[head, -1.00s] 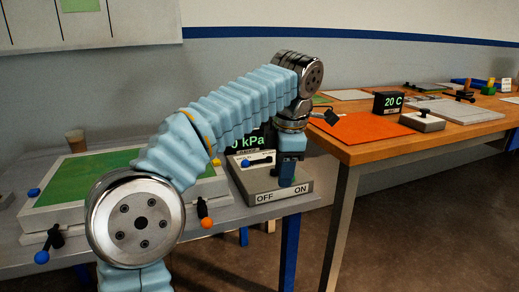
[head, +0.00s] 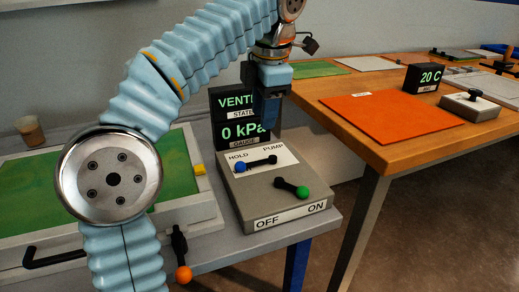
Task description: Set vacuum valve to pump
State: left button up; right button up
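The grey control box (head: 250,205) stands at the table's right end. On its top, the vacuum valve lever with a blue knob (head: 240,168) lies between the HOLD and PUMP labels; its knob is at the left, toward HOLD. A second lever with a green knob (head: 302,192) points right, toward ON. The display (head: 238,117) behind reads VENT and 0 kPa, its right edge partly covered by my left gripper (head: 266,118). That gripper points down above the box, apart from both levers; its fingers overlap, hiding any gap. My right gripper is out of view.
A green-topped tray (head: 178,185) with an orange-knobbed lever (head: 183,273) sits left of the box, partly behind my arm. A wooden table (head: 385,150) with an orange sheet (head: 390,122) stands at right. Floor shows between the tables.

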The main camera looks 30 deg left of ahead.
aim_at(259, 161)
pick_arm(q)
jog(key=f+b, duration=0.1)
jog(key=f, duration=0.3)
jog(key=w+a+f, duration=0.1)
jog(key=f, duration=0.3)
jog(key=a+f+b, duration=0.1)
jog(key=f, duration=0.3)
jog(key=shift+w+b, duration=0.25)
jog(key=shift+b, duration=0.1)
jog(key=shift+c, duration=0.5)
grip_shut()
